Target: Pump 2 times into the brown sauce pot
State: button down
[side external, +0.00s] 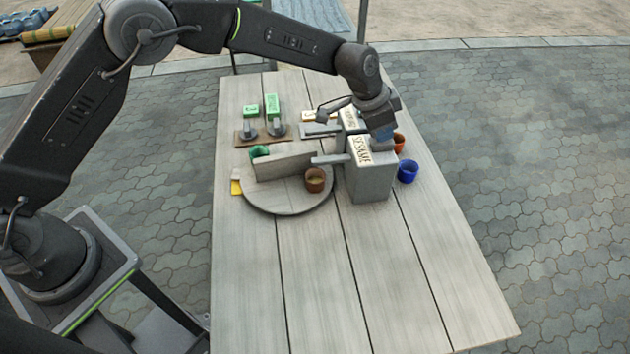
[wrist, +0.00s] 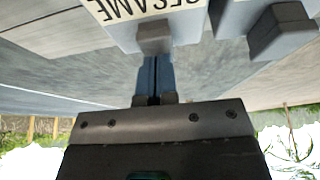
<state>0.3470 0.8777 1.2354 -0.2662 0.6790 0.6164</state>
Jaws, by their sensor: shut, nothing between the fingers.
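A grey dispenser box labelled SESAME (side external: 370,180) stands on the table, its spout (side external: 328,160) reaching left. A brown pot (side external: 315,181) sits on the round grey turntable (side external: 290,204), below the spout's end in the side view. In the wrist view my blue fingertips (wrist: 153,78) are together, right by a grey block (wrist: 154,38) on the SESAME box (wrist: 190,22). I cannot tell whether they touch it. The pot's contents are unclear.
A second grey dispenser (side external: 350,118) stands just behind. A blue pot (side external: 408,171) and an orange pot (side external: 398,143) are to the right. A grey wall (side external: 285,166) crosses the turntable, with a green pot (side external: 260,152) behind it. The table's front is clear.

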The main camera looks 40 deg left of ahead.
jog(key=shift+f, duration=0.3)
dwell(0.4)
jog(key=shift+r, duration=1.7)
notch_tip(320, 180, up, 5)
